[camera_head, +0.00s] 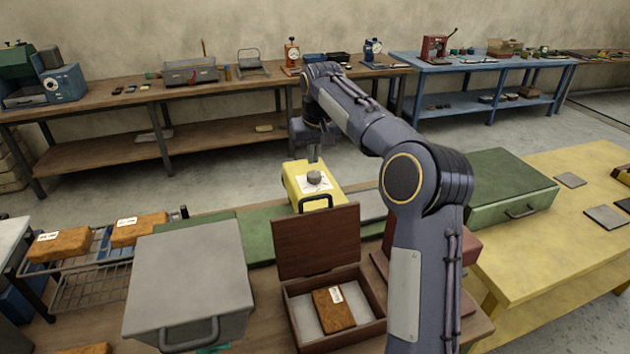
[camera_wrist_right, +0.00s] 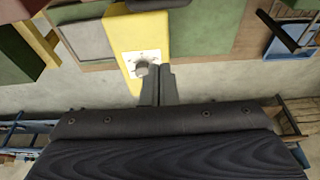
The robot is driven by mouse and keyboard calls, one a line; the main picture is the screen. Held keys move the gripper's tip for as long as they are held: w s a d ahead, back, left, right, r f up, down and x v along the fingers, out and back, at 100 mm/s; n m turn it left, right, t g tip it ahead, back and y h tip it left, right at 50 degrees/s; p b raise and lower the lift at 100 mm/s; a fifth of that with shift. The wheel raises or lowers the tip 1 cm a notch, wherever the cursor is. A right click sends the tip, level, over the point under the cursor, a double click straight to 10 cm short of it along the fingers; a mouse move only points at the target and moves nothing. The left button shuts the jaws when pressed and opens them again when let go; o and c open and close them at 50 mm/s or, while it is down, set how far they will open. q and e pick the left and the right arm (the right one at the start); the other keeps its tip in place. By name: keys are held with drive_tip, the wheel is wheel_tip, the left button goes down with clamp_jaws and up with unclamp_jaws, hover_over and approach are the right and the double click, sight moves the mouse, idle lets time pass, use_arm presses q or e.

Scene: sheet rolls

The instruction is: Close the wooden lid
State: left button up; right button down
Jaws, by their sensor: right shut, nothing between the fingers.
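The wooden lid (camera_head: 316,241) is dark brown and stands up, open, at the back of a wooden box (camera_head: 371,334) on the workbench. Inside the box lies an orange-brown block (camera_head: 333,310) with a white label. My right gripper (camera_head: 313,158) hangs behind the raised lid, above a yellow case with a grey knob, apart from the lid. In the right wrist view my right gripper's fingers (camera_wrist_right: 163,75) are together and empty. My left gripper is not in view.
The yellow case (camera_head: 327,188) stands behind the lid. A grey case (camera_head: 190,275) is left of the box. A green case (camera_head: 508,190) stands on the yellow table (camera_head: 560,245) at right. A wire rack (camera_head: 90,290) with orange-brown blocks is at left.

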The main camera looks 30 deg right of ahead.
wheel_tip(320, 180, down, 9)
drive_tip(key=s+p, duration=0.1)
drive_tip(key=p, duration=0.1)
drive_tip(key=shift+a, duration=0.15)
drive_tip(key=shift+s, duration=0.15)
idle(0.4)
